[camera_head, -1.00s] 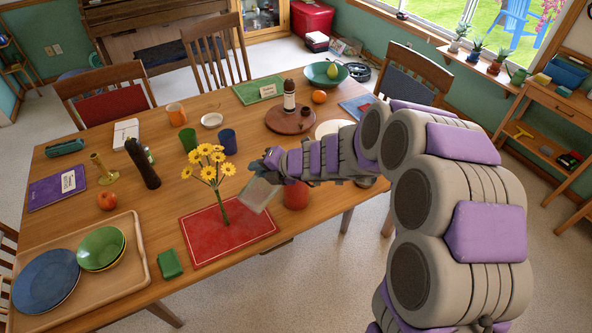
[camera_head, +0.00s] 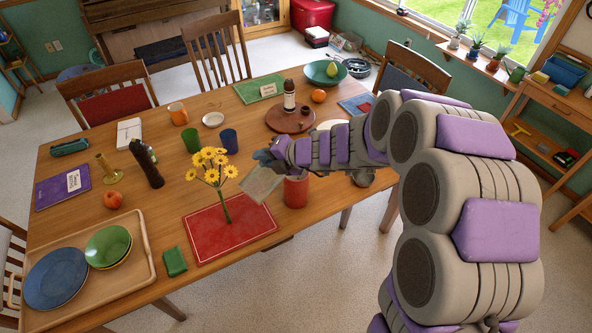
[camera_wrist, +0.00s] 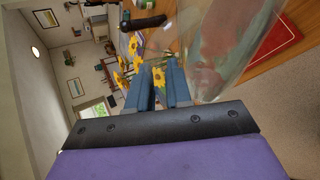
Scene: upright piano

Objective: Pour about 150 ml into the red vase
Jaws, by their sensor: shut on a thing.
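My gripper (camera_head: 270,156) is shut on a clear see-through vessel (camera_head: 261,183), held tilted above the near side of the table. The vessel also shows large in the wrist view (camera_wrist: 228,42), beside my blue fingers (camera_wrist: 165,78). I cannot tell how much liquid is in it. A plain red cylinder, likely the red vase (camera_head: 296,192), stands upright near the table's front edge, just right of and below the vessel. My forearm passes above it and its rim is partly hidden. A reddish shape shows through the vessel in the wrist view.
Yellow flowers (camera_head: 212,161) stand upright on a red mat (camera_head: 203,238), close left of the vessel. Blue (camera_head: 229,141) and green (camera_head: 189,140) cups stand behind. A dark pepper-mill-like object (camera_head: 145,163) and a wooden tray (camera_head: 147,262) are farther left.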

